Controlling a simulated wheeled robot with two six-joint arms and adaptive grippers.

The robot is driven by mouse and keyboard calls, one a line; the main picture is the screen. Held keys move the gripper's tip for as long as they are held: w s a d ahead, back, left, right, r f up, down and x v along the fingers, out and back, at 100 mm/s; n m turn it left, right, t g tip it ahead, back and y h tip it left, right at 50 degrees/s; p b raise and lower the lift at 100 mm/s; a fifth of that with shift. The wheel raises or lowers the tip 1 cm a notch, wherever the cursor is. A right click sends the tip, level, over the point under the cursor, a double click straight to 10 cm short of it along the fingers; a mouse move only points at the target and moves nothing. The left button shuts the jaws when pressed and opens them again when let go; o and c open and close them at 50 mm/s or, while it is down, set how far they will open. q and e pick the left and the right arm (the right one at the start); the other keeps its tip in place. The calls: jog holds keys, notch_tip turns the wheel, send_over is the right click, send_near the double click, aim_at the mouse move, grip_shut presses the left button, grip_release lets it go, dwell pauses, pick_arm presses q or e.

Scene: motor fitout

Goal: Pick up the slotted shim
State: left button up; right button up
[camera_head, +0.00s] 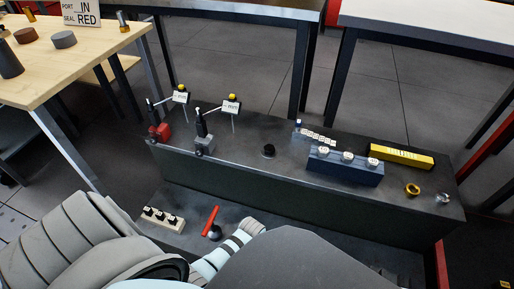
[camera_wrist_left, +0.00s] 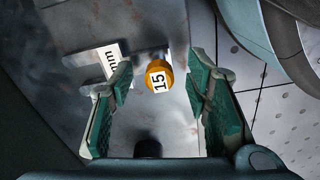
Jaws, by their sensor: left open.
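I cannot make out a slotted shim for certain in either view. In the left wrist view my left gripper (camera_wrist_left: 160,88) is open, its green-lined fingers on both sides of a yellow round cap (camera_wrist_left: 158,74) marked 15. The cap shows between the fingertips, and I cannot tell whether they touch it. A white "mm" tag (camera_wrist_left: 112,58) lies left of it and a dark round end (camera_wrist_left: 148,146) shows below. In the head view two posts carry "mm" tags and yellow caps (camera_head: 180,88) (camera_head: 232,98).
The dark bench (camera_head: 260,185) holds red (camera_head: 160,132) and grey (camera_head: 205,145) bases, a black knob (camera_head: 269,150), a blue block (camera_head: 345,170), a yellow box (camera_head: 400,156) and a brass ring (camera_head: 412,190). A pegged block (camera_head: 160,220) and red-handled tool (camera_head: 211,219) lie lower in front.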

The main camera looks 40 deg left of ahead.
pick_arm(q)
grip_shut()
dwell(0.5)
